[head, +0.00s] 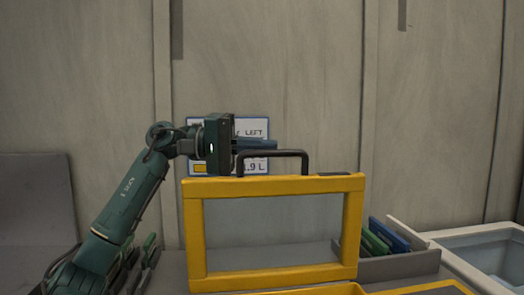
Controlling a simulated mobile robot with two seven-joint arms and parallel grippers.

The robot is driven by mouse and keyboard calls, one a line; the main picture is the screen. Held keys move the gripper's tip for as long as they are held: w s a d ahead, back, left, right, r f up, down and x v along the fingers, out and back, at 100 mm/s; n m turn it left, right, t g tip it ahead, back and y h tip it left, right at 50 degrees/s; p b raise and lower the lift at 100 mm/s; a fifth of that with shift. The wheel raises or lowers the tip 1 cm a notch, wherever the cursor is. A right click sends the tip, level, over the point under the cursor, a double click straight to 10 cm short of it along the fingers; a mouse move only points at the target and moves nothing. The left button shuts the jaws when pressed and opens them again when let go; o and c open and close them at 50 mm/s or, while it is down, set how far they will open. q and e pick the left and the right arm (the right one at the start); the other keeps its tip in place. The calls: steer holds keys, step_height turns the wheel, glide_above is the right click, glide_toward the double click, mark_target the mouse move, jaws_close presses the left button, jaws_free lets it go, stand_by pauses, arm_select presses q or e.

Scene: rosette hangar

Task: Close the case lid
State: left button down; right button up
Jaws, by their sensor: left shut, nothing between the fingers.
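The case lid (272,183) is a yellow frame around a grey panel, with a black handle on its top edge. It stands raised, close to upright. Part of the yellow case body (425,288) shows at the bottom edge; the rest is cut off. My left gripper (268,144) is shut and empty. Its fingers point right, at the height of the handle's top, above the lid's upper edge. I cannot tell whether it touches the handle. My right gripper is not in view.
A sign (252,129) on the wall is partly hidden behind my left gripper. A grey bin (400,265) with green and blue items is right of the lid. A pale basin (480,245) is at the far right. A grey panel (35,200) stands at the left.

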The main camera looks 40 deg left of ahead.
arm_select(q)
steer(key=shift+s+d+f, duration=0.1)
steer(key=shift+s+d, duration=0.2)
steer(key=shift+d, duration=0.1)
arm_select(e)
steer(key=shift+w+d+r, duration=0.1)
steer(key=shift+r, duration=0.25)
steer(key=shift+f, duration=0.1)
